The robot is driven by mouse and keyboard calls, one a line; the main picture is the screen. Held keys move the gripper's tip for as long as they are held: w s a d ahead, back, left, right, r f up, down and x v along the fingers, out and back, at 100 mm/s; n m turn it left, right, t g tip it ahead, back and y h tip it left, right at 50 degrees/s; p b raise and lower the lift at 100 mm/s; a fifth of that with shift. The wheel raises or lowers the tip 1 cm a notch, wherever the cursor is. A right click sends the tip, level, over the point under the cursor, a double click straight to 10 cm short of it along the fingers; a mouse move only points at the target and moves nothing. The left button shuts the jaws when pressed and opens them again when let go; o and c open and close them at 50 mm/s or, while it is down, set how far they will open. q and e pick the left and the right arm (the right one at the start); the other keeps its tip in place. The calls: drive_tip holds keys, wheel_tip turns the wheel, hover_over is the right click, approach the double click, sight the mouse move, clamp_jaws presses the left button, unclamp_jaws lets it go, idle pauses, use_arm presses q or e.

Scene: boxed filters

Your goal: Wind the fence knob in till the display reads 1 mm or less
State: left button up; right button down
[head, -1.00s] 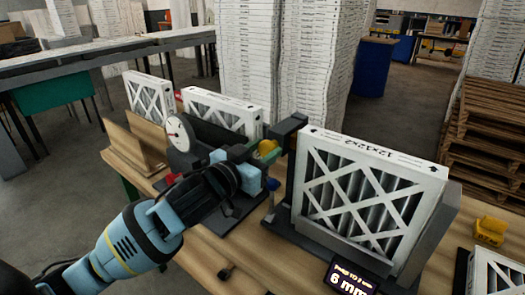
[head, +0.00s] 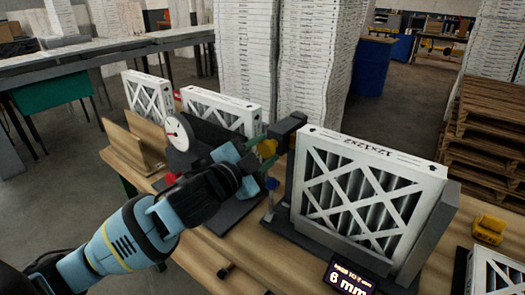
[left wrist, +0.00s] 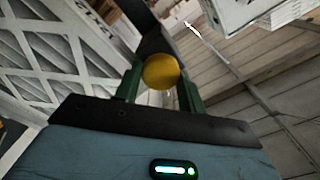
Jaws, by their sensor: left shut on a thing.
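The yellow fence knob (head: 267,148) is at the left end of the fence, beside a dark block (head: 287,124). My left gripper (head: 264,146) is shut on it; the left wrist view shows the knob (left wrist: 161,72) between two green fingers. A boxed filter marked 12x12x2 (head: 368,185) stands upright in the dark fixture, against a grey plate (head: 430,235). The display (head: 349,279) in front of it reads 6 mm; its smaller top line is too blurred to read. My right gripper is not in view.
A dial gauge (head: 179,132), a red knob and more filters (head: 222,110) stand to the left on the wooden bench. Tall filter stacks (head: 290,60) stand behind.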

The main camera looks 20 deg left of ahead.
use_arm(q)
drive_tip(key=shift+m, duration=0.8)
drive_tip(key=o, duration=0.9)
drive_tip(key=shift+o, duration=0.2)
drive_tip(key=v, duration=0.7)
drive_tip(key=shift+s, duration=0.4)
drive_tip(key=shift+a, duration=0.1)
